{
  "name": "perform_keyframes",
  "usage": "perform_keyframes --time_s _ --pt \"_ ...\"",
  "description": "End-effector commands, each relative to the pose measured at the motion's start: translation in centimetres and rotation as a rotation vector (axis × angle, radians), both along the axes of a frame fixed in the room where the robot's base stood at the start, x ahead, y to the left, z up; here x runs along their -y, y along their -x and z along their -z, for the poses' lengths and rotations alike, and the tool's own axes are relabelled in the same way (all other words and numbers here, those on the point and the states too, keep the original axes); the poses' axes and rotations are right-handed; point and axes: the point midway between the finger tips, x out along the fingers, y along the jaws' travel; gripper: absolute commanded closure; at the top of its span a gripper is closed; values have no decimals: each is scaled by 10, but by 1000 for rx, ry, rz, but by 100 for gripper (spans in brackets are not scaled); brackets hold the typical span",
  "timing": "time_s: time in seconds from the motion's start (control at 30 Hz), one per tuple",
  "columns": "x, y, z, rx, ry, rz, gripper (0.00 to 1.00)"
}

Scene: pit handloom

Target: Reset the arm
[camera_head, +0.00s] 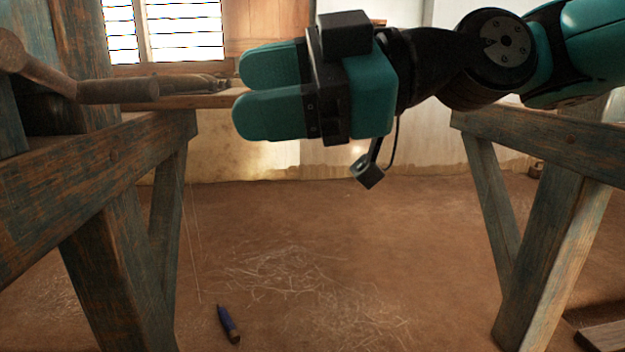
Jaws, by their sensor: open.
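My gripper (237,91) is in the upper middle of the head view, at the end of my arm, which reaches in from the upper right. Its two teal fingers point left, one above the other, with a narrow gap between them. Nothing shows between the fingers. The gripper hangs in the air in front of the loom's wooden frame and covers part of the window wall behind. A small dark block hangs below it on a cable.
A weathered wooden loom frame (75,185) stands close on the left, with a rounded wooden piece (118,90) on top. Another wooden frame (543,135) stands at right. A blue-purple object (228,324) lies on the earthen floor among pale loose threads (290,275). The middle floor is otherwise open.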

Motion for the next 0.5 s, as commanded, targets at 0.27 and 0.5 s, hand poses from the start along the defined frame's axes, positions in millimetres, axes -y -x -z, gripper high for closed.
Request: perform_keyframes --time_s 0.27,0.5 --pt "20 2 -2 -217 208 129 41" --pt "72 17 1 -586 508 401 41"
